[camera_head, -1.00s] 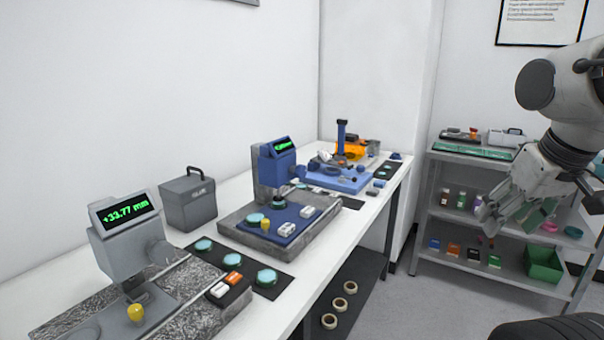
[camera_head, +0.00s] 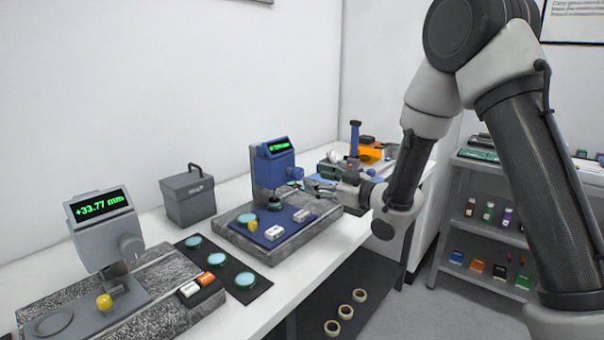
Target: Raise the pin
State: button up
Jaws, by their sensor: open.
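A blue gauge (camera_head: 274,170) with a small green display stands on a granite base at the middle of the bench. A short dark probe under its head points down at a disc on the blue plate, where a yellow knob (camera_head: 253,225) also sits. A grey gauge (camera_head: 112,240) reading +33.77 mm stands at the near left, with its own yellow knob (camera_head: 104,302). I cannot tell which part is the pin. My gripper (camera_head: 310,187) is open and appears empty, just right of the blue gauge's head. Whether it touches anything is too small to tell.
A dark mat (camera_head: 222,266) with several teal discs lies between the gauges. White and orange switches (camera_head: 202,285) sit beside the grey gauge. A grey case (camera_head: 188,196) stands against the wall. My arm partly hides the far bench and the shelf (camera_head: 455,220).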

aim_at(300, 173)
jog(key=x, duration=0.8)
jog(key=shift+s, duration=0.1)
jog(key=c, duration=1)
